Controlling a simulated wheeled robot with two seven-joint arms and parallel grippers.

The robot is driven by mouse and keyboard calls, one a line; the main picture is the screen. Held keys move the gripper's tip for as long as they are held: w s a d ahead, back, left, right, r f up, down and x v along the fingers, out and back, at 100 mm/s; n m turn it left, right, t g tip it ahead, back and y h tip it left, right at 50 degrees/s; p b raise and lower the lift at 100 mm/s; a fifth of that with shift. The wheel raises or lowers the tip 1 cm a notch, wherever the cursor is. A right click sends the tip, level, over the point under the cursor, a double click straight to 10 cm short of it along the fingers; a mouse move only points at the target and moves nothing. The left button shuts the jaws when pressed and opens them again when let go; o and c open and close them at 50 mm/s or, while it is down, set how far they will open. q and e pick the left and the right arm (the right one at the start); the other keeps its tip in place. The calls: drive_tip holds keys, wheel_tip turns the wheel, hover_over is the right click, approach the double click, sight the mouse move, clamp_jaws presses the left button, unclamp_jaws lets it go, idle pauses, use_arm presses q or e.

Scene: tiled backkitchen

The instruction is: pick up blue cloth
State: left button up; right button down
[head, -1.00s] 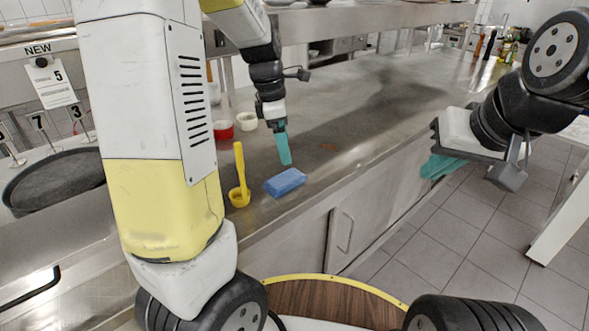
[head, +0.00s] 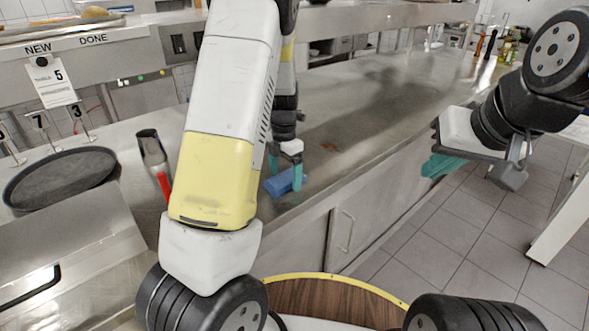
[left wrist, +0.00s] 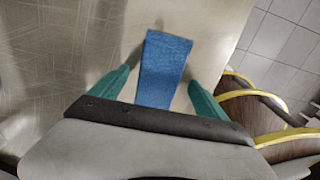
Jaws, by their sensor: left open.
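The blue cloth (head: 281,184), a folded block, lies on the steel counter near its front edge in the head view. My left gripper (head: 286,183) is at the cloth, with its teal fingers pointing down. In the left wrist view the cloth (left wrist: 163,68) lies between the two open fingers of the left gripper (left wrist: 168,84), with a gap on each side. My left arm hides part of the counter. My right gripper (head: 440,166) is at the right, above the floor and away from the counter; its teal fingers show but their gap cannot be made out.
The steel counter (head: 370,100) is clear behind and right of the cloth. A dark round tray (head: 62,178) and a metal tool with a red part (head: 155,160) lie at the left. A shelf (head: 380,18) runs above the back. A cabinet with a handle (head: 345,232) is below.

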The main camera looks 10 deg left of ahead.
sight(285, 178)
use_arm(q)
drive_tip(key=shift+f, duration=0.2)
drive_tip(key=c, duration=1.4)
drive_tip(key=shift+c, duration=0.2)
drive_tip(key=shift+r, duration=0.15)
drive_tip(key=shift+r, duration=0.25)
wheel_tip(285, 178, up, 3)
drive_tip(key=shift+r, duration=0.1)
drive_tip(key=s+d, duration=0.1)
drive_tip(key=s, duration=0.7)
drive_tip(key=s+d+r, duration=0.1)
drive_tip(key=s+d, duration=0.1)
drive_tip(key=s, duration=0.5)
drive_tip(key=shift+s+d, duration=0.3)
drive_tip(key=shift+s, duration=0.05)
